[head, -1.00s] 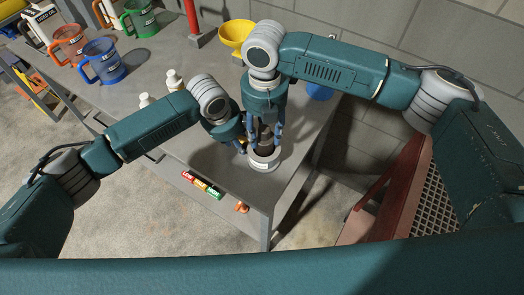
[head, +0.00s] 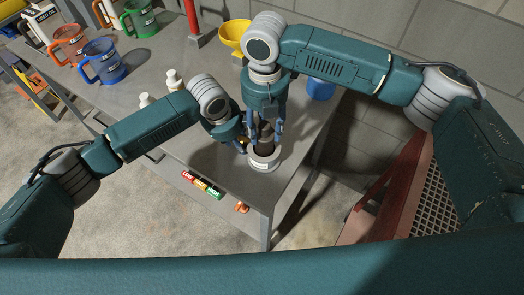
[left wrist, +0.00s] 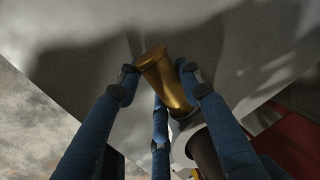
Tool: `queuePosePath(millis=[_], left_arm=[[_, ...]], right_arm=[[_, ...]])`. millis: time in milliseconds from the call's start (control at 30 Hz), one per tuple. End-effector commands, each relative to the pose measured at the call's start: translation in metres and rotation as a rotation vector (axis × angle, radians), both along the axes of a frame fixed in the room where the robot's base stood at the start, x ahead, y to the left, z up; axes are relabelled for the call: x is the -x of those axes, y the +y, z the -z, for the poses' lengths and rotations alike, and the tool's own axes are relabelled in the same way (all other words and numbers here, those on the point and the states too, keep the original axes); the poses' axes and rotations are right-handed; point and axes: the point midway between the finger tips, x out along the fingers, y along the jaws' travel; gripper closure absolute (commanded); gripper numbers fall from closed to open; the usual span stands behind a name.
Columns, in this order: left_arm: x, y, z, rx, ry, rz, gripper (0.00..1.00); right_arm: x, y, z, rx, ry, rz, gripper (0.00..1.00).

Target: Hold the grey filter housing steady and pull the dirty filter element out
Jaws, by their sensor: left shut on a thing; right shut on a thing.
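The grey filter housing (head: 264,161) stands upright on the table near its right edge. The dark brown filter element (head: 266,143) sticks up from its open top; its lower end is hidden inside. My right gripper (head: 265,129) points down from above and is shut on the element's upper part. My left gripper (head: 241,142) is at the housing's left side. In the left wrist view its blue fingers (left wrist: 158,75) are shut around a brass-coloured stub (left wrist: 168,78), which seems joined to the housing (left wrist: 185,138). The element (left wrist: 207,155) shows there, partly behind a finger.
A yellow funnel (head: 235,34) and a blue container (head: 321,89) stand behind my right gripper. White bottles (head: 173,79) are left of my left gripper. Labelled jugs (head: 103,61) stand at the far left. Coloured labels (head: 201,184) line the front edge. A red post (head: 192,17) rises behind.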

Motion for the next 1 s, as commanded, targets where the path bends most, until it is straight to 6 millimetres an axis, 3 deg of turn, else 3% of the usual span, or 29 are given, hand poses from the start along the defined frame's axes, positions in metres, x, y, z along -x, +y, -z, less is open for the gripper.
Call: queuePosePath(millis=[1000], left_arm=[[0.000, 0.000, 0.000, 0.000, 0.000, 0.001, 1.00]], right_arm=[[0.000, 0.001, -0.061, -0.001, -0.002, 0.000, 0.93]])
